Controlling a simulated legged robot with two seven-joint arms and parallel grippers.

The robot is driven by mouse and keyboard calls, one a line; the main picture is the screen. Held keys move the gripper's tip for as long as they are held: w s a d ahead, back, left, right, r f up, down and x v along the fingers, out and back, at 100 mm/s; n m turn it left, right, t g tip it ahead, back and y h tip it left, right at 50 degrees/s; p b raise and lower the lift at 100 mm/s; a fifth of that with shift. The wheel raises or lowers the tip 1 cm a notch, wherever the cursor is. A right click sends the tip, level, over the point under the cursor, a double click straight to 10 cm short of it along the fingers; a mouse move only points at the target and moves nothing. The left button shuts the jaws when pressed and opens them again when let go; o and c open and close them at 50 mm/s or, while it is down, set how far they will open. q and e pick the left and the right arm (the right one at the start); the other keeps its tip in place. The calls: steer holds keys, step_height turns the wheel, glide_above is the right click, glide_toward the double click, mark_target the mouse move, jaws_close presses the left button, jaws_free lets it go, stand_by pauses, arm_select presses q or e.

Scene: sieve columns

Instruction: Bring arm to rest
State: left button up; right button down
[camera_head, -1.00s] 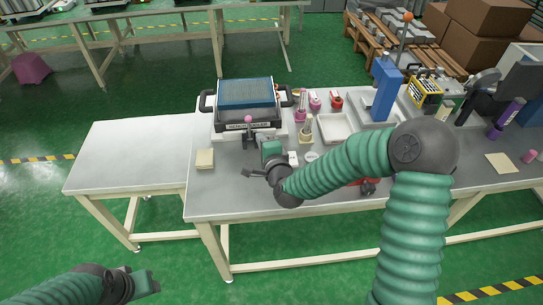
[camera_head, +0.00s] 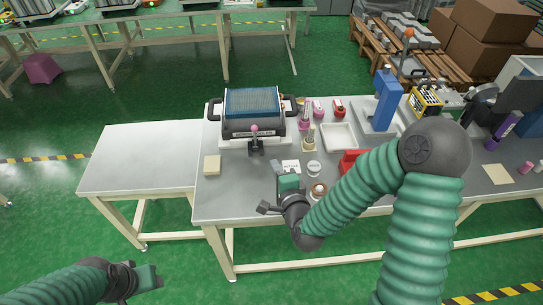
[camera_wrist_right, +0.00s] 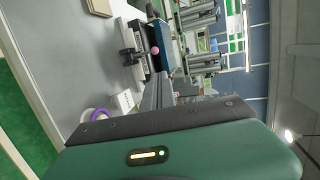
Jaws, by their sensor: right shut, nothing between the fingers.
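My right gripper (camera_head: 276,167) is shut and empty. It is above the front part of the grey workbench (camera_head: 225,200), in front of the black machine with a blue mesh top (camera_head: 252,108). In the right wrist view its fingers (camera_wrist_right: 160,92) are together, and the machine's pink knob (camera_wrist_right: 155,50) shows beyond them. My right arm is bent and comes in from the lower right. My left gripper (camera_head: 150,278) is low at the left, over the green floor and apart from the bench. Whether its fingers are open is unclear.
A white jar (camera_head: 314,168), a round brown-topped container (camera_head: 318,190) and a red object (camera_head: 350,161) lie close to my right arm. A white tray (camera_head: 338,136) and a blue stand (camera_head: 386,100) are farther back. The left white table (camera_head: 140,157) is bare.

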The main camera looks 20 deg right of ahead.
steer(key=s+a+f+n+g+y, duration=0.25)
steer(key=s+f+n+g, duration=0.45)
steer(key=n, duration=0.6)
steer(key=s+d+r+n+g+h, duration=0.1)
steer(key=s+n+g, duration=0.4)
steer(key=s, duration=0.6)
steer(key=shift+s+d+r+n, duration=0.2)
steer(key=shift+d+r+n, duration=0.2)
steer(key=shift+d+n, duration=0.3)
steer(key=shift+h, duration=0.25)
steer(key=shift+a, duration=0.2)
